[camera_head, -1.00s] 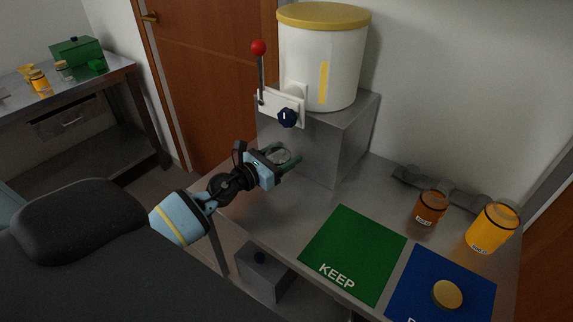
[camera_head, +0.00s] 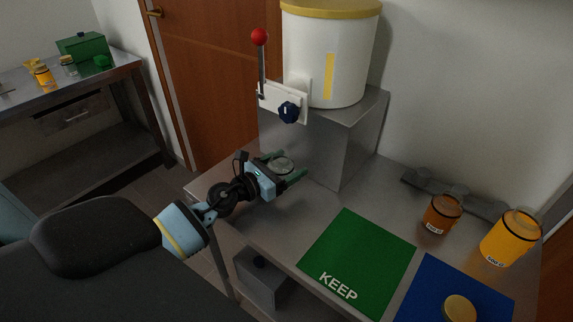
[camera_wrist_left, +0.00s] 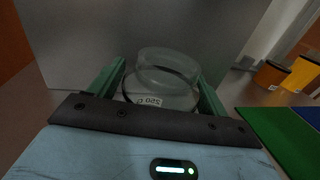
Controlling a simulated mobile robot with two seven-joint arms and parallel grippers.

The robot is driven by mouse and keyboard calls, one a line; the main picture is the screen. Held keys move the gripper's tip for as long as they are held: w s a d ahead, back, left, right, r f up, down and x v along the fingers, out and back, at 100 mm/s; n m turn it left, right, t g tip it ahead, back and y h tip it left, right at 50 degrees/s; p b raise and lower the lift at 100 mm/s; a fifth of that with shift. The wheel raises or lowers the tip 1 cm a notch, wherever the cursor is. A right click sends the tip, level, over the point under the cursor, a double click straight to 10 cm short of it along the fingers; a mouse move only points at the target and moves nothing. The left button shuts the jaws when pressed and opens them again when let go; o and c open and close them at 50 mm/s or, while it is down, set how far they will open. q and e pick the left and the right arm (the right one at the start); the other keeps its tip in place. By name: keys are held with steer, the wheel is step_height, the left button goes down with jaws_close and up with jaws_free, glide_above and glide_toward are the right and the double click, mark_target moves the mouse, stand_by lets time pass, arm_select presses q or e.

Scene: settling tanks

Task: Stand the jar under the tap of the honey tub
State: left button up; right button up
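The clear glass jar (camera_head: 281,165) stands upright on the steel bench, below the dark blue tap (camera_head: 289,111) of the honey tub (camera_head: 322,62). The tub is white with a yellow lid and sits on a steel block. My left gripper (camera_head: 283,168) is open, with a green finger on each side of the jar. In the left wrist view the jar (camera_wrist_left: 163,80) shows a 250 G label and stands between the spread fingers. Its base is partly hidden by the gripper. My right gripper is not in view.
A green KEEP mat (camera_head: 357,262) and a blue mat (camera_head: 432,282) with a yellow lid (camera_head: 459,309) lie to the right. Two filled jars, one dark amber (camera_head: 441,215) and one orange (camera_head: 511,240), stand behind them. A red-knobbed lever (camera_head: 261,62) rises beside the tap.

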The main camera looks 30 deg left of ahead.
arm_select(q)
steer(key=shift+o, duration=0.2)
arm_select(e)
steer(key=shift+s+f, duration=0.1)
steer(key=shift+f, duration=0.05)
arm_select(q)
steer(key=shift+r, duration=0.1)
steer(key=shift+r, duration=0.2)
steer(key=v, duration=0.3)
steer(key=b+v, duration=0.1)
steer(key=v, duration=0.3)
steer(key=b+v, duration=0.1)
steer(key=v, duration=0.3)
steer(key=shift+f, duration=0.3)
steer(key=shift+s+a+r, duration=0.15)
steer(key=shift+s+r, duration=0.05)
steer(key=shift+s, duration=0.25)
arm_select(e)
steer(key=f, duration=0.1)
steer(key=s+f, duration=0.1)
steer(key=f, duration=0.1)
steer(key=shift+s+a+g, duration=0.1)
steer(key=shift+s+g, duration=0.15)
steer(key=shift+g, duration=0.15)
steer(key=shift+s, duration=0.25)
